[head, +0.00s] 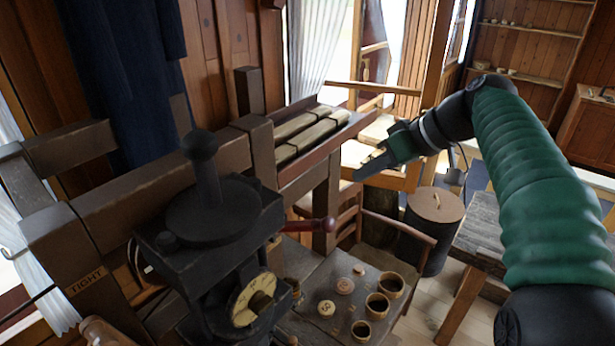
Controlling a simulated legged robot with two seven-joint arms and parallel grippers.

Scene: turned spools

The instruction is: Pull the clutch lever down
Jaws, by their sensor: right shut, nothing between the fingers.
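A dark metal machine head (215,235) with a round knob on top stands at the left centre. A lever with a dark red handle (312,226) sticks out from its right side, roughly level, ending in a rounded tip; it looks like the clutch lever. My right gripper (366,168) comes in from the right on a green-sleeved arm. It is shut and empty, above and to the right of the red handle, apart from it. The lever's inner end is partly hidden by the machine. My left gripper is not in view.
A wooden beam frame marked TIGHT (85,281) runs along the left, and a long trough with pale blocks (312,132) lies behind. Small cups (377,304) and discs sit on a low table below the lever. A lidded dark bin (435,205) stands at the right.

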